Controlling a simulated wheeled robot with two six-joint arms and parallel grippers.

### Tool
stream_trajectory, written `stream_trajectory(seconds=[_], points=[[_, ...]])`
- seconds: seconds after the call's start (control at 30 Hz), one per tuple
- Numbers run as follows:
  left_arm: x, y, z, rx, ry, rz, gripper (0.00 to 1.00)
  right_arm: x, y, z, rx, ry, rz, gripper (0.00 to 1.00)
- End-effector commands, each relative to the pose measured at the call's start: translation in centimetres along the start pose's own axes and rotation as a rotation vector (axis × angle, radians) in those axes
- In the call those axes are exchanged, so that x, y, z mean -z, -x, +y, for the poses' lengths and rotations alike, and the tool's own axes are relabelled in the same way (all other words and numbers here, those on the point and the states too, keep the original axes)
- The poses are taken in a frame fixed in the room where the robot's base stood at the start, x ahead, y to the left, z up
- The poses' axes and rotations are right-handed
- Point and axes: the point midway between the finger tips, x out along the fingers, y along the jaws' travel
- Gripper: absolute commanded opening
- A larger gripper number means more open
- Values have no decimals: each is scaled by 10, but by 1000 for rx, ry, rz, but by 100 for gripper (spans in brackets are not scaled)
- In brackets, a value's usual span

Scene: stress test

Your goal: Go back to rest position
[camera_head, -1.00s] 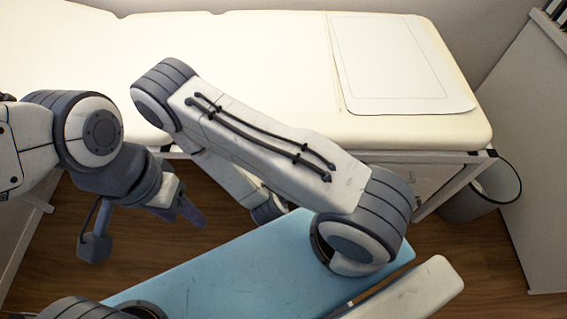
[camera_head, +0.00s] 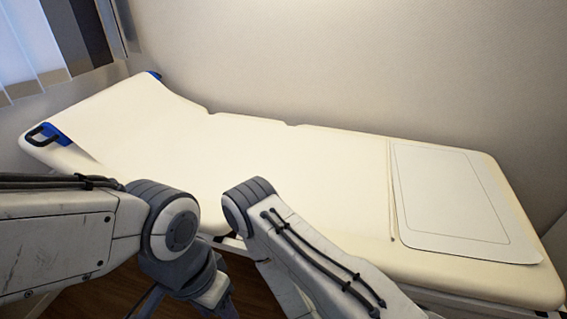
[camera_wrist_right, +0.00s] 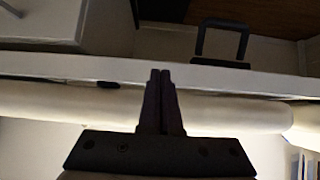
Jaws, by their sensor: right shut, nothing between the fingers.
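My left arm comes in from the left in the head view. Its gripper (camera_head: 188,306) hangs at the lower edge in front of the bed, with the fingers spread apart and the tips cut off by the picture edge. My right arm shows at the lower middle of the head view, but its gripper is out of that picture. In the right wrist view, my right gripper (camera_wrist_right: 160,75) has its two dark fingers together with nothing between them. Its fingers show in front of a white rail (camera_wrist_right: 240,80) and a pale cushion (camera_wrist_right: 240,112).
A cream examination bed (camera_head: 290,170) stands along the wall, with its head end raised at left. A white sheet (camera_head: 455,205) lies on its right end. Blinds (camera_head: 30,45) hang at upper left. A dark handle (camera_wrist_right: 222,28) shows beyond the rail in the wrist view.

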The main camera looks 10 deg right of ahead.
Motion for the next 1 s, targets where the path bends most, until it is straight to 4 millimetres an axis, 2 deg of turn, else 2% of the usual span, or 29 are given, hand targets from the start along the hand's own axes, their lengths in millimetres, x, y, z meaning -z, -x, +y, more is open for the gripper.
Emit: stream_trajectory(seconds=[0.17,0.27,0.33,0.47,0.6,0.73,0.87,1.0], points=[[0,6,0,0,0,0,55,7,4,-14,9,-13,-35,0],[1,14,1,0,0,0,55,17,14,-39,30,-24,-112,0],[1,20,2,0,0,0,55,26,27,-63,58,-21,-190,0],[2,33,2,0,0,0,55,43,64,-107,135,25,-346,0],[2,45,3,0,0,0,55,65,119,-145,242,129,-497,0],[3,57,4,0,0,0,55,90,180,-165,350,266,-610,0],[4,69,5,0,0,0,55,117,243,-166,450,437,-692,0],[4,81,6,0,0,0,55,146,309,-147,537,645,-748,0]])
